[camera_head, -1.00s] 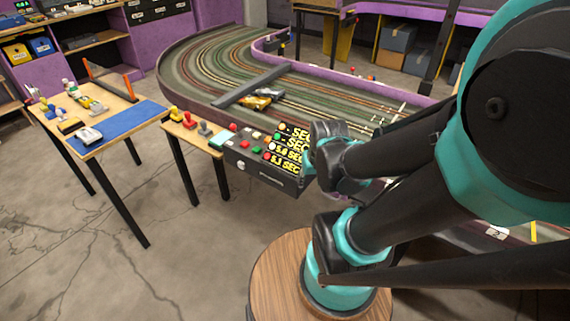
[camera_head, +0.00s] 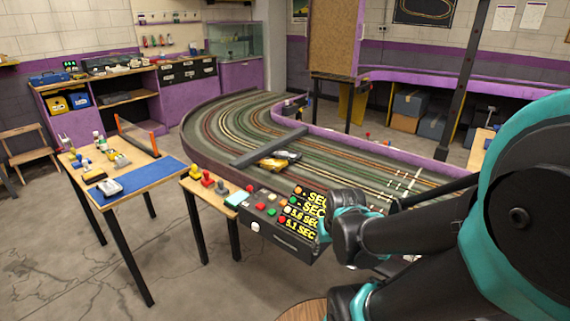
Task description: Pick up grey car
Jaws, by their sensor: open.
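A pale grey car (camera_head: 109,187) rests on the blue mat (camera_head: 150,180) at the front of the wooden table on the left. On the slot track (camera_head: 225,120), a yellow car (camera_head: 271,164) and a darker greyish car (camera_head: 288,156) sit close together beside the dark bar across the lanes. The picture is too small to tell which of these is the grey car named.
A black timing box (camera_head: 275,235) with coloured buttons and yellow readouts stands before the track, beside a small shelf with coloured controllers (camera_head: 207,179). The wooden table (camera_head: 140,160) also holds small items and an orange-ended frame. Concrete floor (camera_head: 185,285) is free between tables.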

